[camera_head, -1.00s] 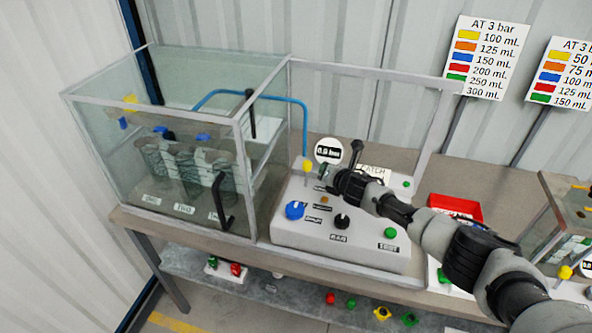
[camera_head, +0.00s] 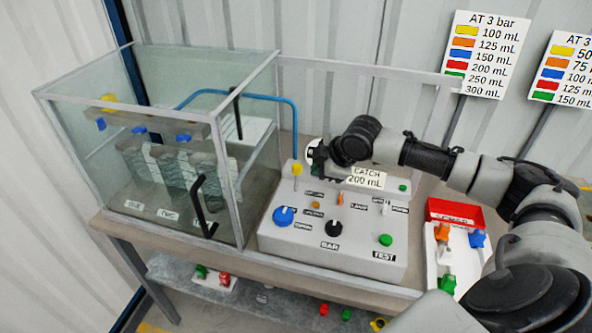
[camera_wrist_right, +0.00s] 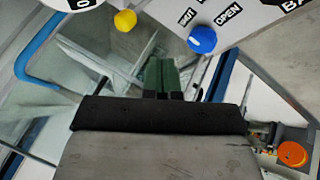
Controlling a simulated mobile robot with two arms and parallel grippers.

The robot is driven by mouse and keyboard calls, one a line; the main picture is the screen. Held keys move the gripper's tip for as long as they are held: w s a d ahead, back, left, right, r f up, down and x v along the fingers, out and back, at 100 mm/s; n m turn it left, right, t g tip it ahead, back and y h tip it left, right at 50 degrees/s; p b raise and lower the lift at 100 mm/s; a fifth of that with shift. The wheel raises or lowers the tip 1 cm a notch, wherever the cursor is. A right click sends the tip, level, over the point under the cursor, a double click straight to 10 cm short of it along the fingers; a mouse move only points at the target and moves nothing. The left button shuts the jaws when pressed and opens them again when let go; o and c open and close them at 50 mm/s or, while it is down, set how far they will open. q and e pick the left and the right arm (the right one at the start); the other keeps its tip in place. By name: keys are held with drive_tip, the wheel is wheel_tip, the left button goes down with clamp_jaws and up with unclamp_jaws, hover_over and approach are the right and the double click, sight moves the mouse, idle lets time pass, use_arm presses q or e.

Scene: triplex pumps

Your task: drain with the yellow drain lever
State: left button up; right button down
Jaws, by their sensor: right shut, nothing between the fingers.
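The yellow drain lever (camera_head: 296,170) stands upright at the back left of the white control panel (camera_head: 390,260); its yellow knob also shows near the top of the right wrist view (camera_wrist_right: 125,20). My right gripper (camera_head: 322,172) is over the back of the panel, just right of the lever in the head view. In the right wrist view its fingers (camera_wrist_right: 162,70) are together with nothing between them, apart from the yellow knob. The arm partly hides the round gauge (camera_head: 311,152). My left gripper is not in view.
A blue knob (camera_head: 284,216), black knob (camera_head: 334,229) and green button (camera_head: 385,240) sit on the panel. A glass tank (camera_head: 60,150) with bottles stands left. A blue hose (camera_head: 240,95) arches above.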

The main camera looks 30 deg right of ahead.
sight(301, 169)
drive_tip(key=w+f+p, duration=0.1)
drive_tip(key=w+f, duration=0.1)
drive_tip(key=w+f+p, duration=0.1)
drive_tip(key=w+f, duration=0.1)
drive_tip(key=w, duration=0.1)
drive_tip(key=w+f+p, duration=0.1)
drive_tip(key=w+f, duration=0.1)
drive_tip(key=shift+w+d+f, duration=0.2)
drive_tip(key=shift+w+f, duration=0.05)
drive_tip(key=shift+w, duration=0.15)
drive_tip(key=shift+w+d+f+g+y+b, duration=0.15)
drive_tip(key=shift+w+d+g+y+b, duration=0.25)
drive_tip(key=shift+b, duration=0.7)
drive_tip(key=shift+w+d+b, duration=0.35)
drive_tip(key=shift+d, duration=0.15)
drive_tip(key=shift+r, duration=0.3)
